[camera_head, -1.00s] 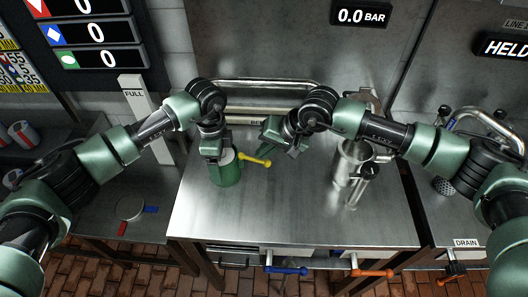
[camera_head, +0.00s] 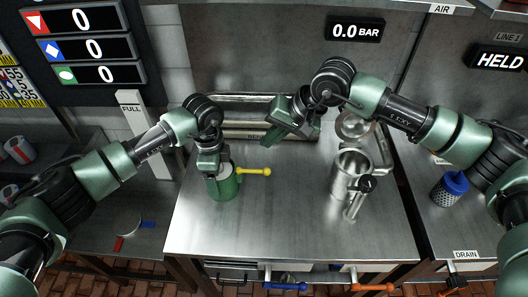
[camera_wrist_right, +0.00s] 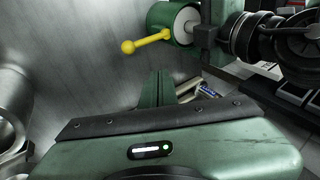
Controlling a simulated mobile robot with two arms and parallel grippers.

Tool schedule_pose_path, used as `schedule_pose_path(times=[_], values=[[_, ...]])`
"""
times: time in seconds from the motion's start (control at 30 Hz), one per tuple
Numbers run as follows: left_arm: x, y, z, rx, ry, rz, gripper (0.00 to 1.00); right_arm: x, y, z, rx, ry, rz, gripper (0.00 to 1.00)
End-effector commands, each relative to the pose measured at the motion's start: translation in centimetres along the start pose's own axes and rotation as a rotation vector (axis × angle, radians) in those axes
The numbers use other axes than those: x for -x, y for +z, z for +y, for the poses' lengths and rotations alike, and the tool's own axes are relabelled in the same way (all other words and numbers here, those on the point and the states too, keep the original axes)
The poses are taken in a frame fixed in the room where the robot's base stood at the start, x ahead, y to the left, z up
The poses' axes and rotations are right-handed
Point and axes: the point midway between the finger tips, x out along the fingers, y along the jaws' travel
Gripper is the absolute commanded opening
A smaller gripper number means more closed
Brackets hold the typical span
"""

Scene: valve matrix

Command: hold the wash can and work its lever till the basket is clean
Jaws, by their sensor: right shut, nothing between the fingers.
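The wash can (camera_head: 223,188) is a green cylinder with a pale top inside its rim. It stands on the left part of the steel table. Its yellow lever (camera_head: 254,171) has a ball end and sticks out to the right, about level; both show in the right wrist view, the lever (camera_wrist_right: 146,41) at the top. My left gripper (camera_head: 211,170) is at the can's rim and seems shut on it; its fingertips are partly hidden. My right gripper (camera_head: 292,122) is shut and empty, up and to the right of the lever, apart from it. I cannot make out a basket inside the can.
A steel jug (camera_head: 348,175) with an open lid stands at the table's right. A blue-capped perforated cylinder (camera_head: 449,189) is on the right counter. A display (camera_head: 356,29) reads 0.0 BAR, another (camera_head: 499,60) HELD. The table's front middle is clear.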

Motion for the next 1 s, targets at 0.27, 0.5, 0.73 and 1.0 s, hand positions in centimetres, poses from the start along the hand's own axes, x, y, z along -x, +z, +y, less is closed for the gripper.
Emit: schedule_pose_path(times=[0.27, 0.5, 0.73, 1.0], values=[[0.1, 0.0, -0.1, 0.0, -0.001, 0.001, 0.19, 4.0, 0.0, -1.1, 0.0, 0.0, 0.001, 0.0], [0.1, 0.0, -0.1, 0.001, -0.001, 0.0, 0.19, 4.6, 0.1, -1.2, 0.0, 0.001, -0.001, 0.0], [0.1, 0.0, -0.1, 0.001, -0.002, 0.0, 0.19, 4.6, 0.1, -1.2, -0.001, 0.0, 0.0, 0.0], [0.1, 0.0, -0.1, 0.001, -0.001, 0.0, 0.19, 4.6, 0.1, -1.2, -0.001, 0.0, 0.0, 0.0]])
